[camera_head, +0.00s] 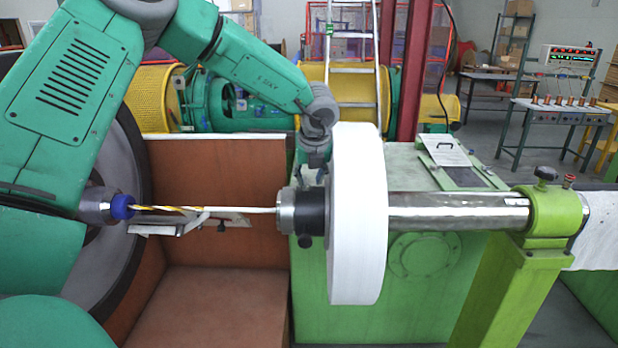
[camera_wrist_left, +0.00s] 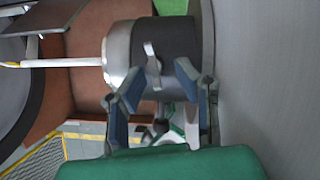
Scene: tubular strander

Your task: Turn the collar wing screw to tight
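The collar is a dark cylinder (camera_head: 311,212) on the shaft, between a silver flange (camera_head: 287,212) and a large white disc (camera_head: 358,215). In the left wrist view the dark collar (camera_wrist_left: 170,42) carries a small silver wing screw (camera_wrist_left: 152,66). My left gripper (camera_head: 316,178) comes down from above, just over the collar and beside the disc. In the wrist view my left gripper (camera_wrist_left: 148,88) is open, its blue-padded fingers spread either side of the wing screw with visible gaps. The wing screw cannot be made out in the head view. My right gripper is not in view.
The white disc stands close beside my left gripper. A steel shaft (camera_head: 450,212) runs right to a green bearing post (camera_head: 543,215) with a dark knob (camera_head: 545,174). A yellow-white strand (camera_head: 235,210) runs left from the flange. A green cabinet (camera_head: 420,290) stands behind.

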